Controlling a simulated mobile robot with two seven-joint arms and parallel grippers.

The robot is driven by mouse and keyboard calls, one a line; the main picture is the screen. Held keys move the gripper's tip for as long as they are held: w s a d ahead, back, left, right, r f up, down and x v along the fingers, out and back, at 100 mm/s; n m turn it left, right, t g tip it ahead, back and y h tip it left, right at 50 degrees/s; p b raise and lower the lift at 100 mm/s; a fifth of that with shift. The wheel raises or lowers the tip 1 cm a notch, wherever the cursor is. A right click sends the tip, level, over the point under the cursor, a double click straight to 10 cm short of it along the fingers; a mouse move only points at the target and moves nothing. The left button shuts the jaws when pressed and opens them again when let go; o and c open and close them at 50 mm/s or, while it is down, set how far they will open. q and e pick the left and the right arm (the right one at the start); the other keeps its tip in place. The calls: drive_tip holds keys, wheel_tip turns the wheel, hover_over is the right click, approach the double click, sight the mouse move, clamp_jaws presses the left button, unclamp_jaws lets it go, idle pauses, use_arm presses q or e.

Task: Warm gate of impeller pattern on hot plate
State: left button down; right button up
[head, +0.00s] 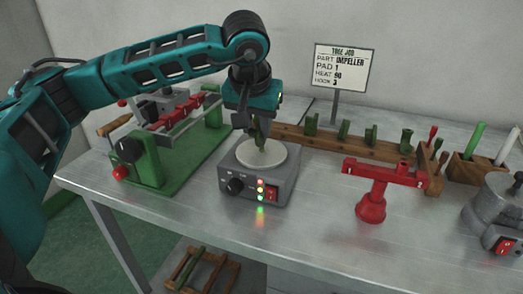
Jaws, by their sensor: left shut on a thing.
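My left gripper (259,128) points down over the hot plate, shut on a small green wax pattern (260,145). The pattern is held over the middle of the hot plate's pale round top (274,158). I cannot tell whether its lower end touches the surface. The hot plate (262,187) is a grey box with a black knob, a red switch and lit indicator lamps. The sign (345,67) reads part IMPELLER, pad 1, heat 90, hook 3. My right gripper is not in view.
A wooden rack (305,141) with several green patterns (344,128) stands behind. A red stand (372,208) is to the right, a grey pot (490,210) at the far right. A green machine (150,165) is left. The table front is clear.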

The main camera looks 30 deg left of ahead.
use_arm(q)
wheel_tip(320, 180, up, 6)
drive_tip(key=p, duration=0.4)
drive_tip(key=shift+p, duration=0.4)
idle(1.1)
